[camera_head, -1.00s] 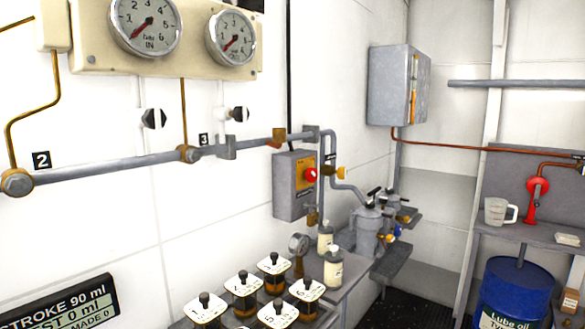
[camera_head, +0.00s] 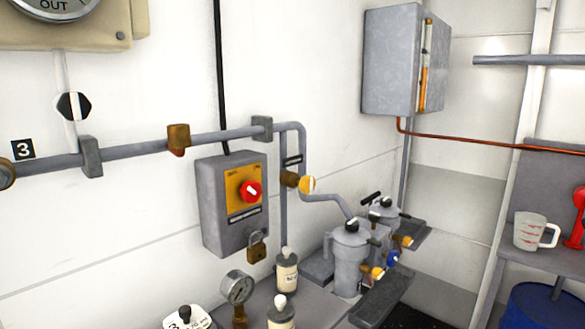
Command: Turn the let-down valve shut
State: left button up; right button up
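No label that I can read names the let-down valve, so I cannot tell which fitting it is. A brass valve with an orange and white round knob (camera_head: 306,184) sits on the vertical grey pipe right of the switch box. A black and white round knob (camera_head: 73,106) is on a thin pale pipe at the upper left. More small orange, white and blue knobs (camera_head: 378,273) are on the grey twin filter housings (camera_head: 350,258) at the centre right. Neither of my grippers is in view.
A grey switch box (camera_head: 232,205) with a red knob and a padlock (camera_head: 257,247) hangs on the wall. A pressure gauge (camera_head: 237,287) and white-capped bottles (camera_head: 287,270) stand below. A grey cabinet (camera_head: 392,60), a measuring jug (camera_head: 535,232) and a blue drum (camera_head: 545,306) are right.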

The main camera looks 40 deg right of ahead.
aim_at(306, 185)
jog(key=l+u, duration=0.3)
jog(key=l, duration=1.85)
jog(key=i, duration=0.05)
